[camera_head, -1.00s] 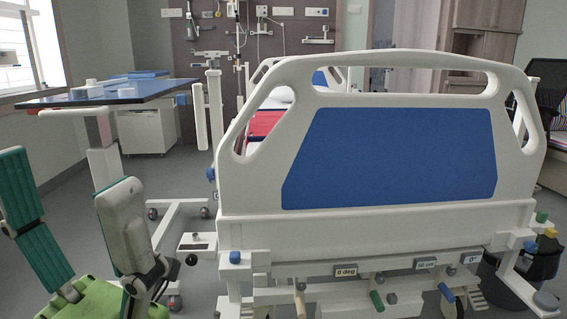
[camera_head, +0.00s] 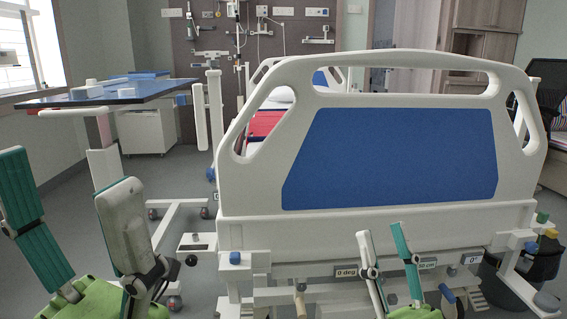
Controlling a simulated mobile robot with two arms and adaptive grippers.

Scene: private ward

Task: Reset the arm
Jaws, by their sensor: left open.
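My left gripper (camera_head: 65,168) is at the lower left, its two green-and-pale fingers pointing up and spread wide apart. Nothing is between them. My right gripper (camera_head: 382,230) shows at the bottom, right of centre, in front of the bed's foot end. Its two slim fingers point up with a gap between them and hold nothing. Most of both arms is out of view.
A hospital bed with a blue-panelled footboard (camera_head: 390,158) fills the middle. An overbed table (camera_head: 60,101) with small items stands at left. A dark bin (camera_head: 540,262) is at the lower right. Open floor (camera_head: 75,200) shows at left.

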